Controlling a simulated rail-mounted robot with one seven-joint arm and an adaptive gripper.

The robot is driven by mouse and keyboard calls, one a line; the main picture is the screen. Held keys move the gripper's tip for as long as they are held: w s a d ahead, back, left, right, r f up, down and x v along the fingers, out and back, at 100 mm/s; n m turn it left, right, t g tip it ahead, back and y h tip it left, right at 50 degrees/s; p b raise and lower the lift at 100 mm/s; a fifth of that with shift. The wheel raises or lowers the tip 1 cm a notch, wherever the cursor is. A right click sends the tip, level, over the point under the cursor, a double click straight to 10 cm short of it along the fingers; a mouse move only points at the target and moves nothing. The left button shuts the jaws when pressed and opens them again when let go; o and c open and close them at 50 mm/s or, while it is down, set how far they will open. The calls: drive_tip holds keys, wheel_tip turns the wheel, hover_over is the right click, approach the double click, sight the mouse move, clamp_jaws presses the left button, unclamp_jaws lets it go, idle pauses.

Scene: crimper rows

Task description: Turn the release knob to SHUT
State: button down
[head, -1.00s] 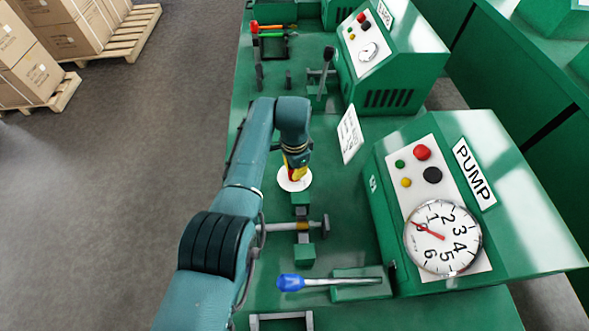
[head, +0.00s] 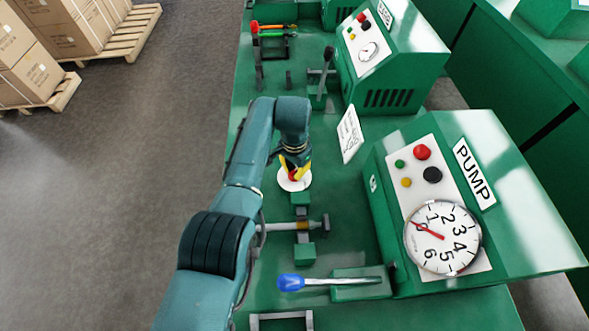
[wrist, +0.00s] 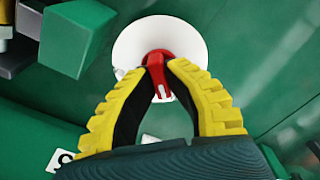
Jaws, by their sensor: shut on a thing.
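The release knob (wrist: 158,65) is small and red, with a white mark near its end. It sits on a round white disc (wrist: 128,45) on the green bench. The disc also shows in the head view (head: 285,183), beneath my gripper. My gripper (wrist: 162,72) has yellow ribbed fingers and is shut on the knob, one fingertip on each side. In the wrist view the knob's white-marked end points down the picture, between the fingers. White labels (wrist: 61,159) at the lower edge are partly covered, and I cannot read a full word.
The pump box (head: 510,215) stands to the right, its gauge (head: 443,237) needle near 0. A clamp (head: 303,226) and a blue-handled lever (head: 291,283) lie nearer me. A white card (head: 349,134) stands beyond the disc. Cartons on pallets (head: 60,93) are at the far left.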

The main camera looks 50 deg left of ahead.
sight(295, 171)
drive_tip(key=shift+s+f, duration=0.1)
drive_tip(key=shift+f, duration=0.1)
drive_tip(key=c, duration=1.1)
unclamp_jaws()
drive_tip(key=shift+r, duration=0.15)
wheel_tip(295, 171, up, 12)
